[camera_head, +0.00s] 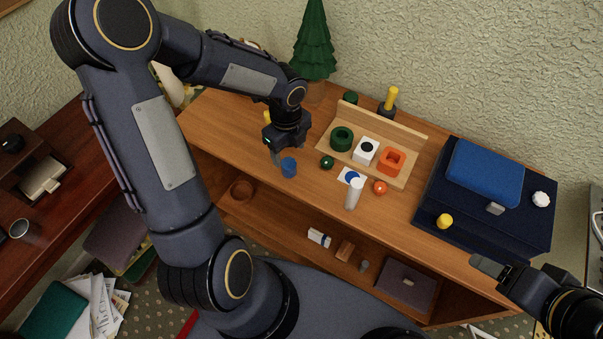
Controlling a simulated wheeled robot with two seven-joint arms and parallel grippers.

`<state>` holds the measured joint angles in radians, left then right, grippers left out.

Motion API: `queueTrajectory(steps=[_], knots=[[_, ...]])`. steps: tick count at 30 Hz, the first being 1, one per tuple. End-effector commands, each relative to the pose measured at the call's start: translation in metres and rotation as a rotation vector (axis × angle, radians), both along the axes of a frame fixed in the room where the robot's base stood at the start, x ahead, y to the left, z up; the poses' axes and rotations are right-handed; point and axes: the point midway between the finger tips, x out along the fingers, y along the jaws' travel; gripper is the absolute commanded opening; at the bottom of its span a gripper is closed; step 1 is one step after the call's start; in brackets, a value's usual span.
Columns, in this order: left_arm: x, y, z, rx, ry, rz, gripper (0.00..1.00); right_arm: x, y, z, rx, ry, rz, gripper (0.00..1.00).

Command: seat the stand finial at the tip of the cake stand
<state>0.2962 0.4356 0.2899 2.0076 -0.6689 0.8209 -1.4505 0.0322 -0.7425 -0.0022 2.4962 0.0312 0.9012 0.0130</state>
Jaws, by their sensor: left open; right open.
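I cannot pick out a cake stand or a finial with certainty. My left gripper (280,152) is open, pointing down over the left part of the wooden cabinet top. A small blue piece (289,167) is right by its fingertips; I cannot tell whether they touch. A green ball (327,162) and an orange ball (380,187) lie to the right. A white cylinder (353,195) stands near the front edge, by a blue-and-white card (350,176). A yellow knob (445,221) sits on the dark blue case. My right gripper (490,268) is open and empty at the lower right.
A wooden rack (408,178) holds a green ring (341,138), a white block (365,150) and an orange square ring (391,162). Behind are a green tree (313,45) and a yellow-topped post (391,97). The dark blue case (430,205) fills the right end.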

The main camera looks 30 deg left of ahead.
Motion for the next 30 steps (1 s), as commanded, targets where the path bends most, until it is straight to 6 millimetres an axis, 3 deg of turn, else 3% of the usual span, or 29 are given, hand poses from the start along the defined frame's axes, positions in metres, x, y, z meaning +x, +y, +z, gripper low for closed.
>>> queueTrajectory(steps=[18,26,30], knots=[[0.002,0.003,-0.075,0.000,0.004,-0.009,0.63,0.000,0.000,0.002,0.000,0.000,0.000,0.62],[0.002,0.003,-0.078,-0.001,0.001,-0.008,0.63,0.000,0.000,0.002,0.000,0.000,0.000,0.62],[0.002,0.003,-0.078,-0.001,0.001,-0.008,0.49,0.000,0.000,0.002,0.000,0.000,0.000,0.62]])
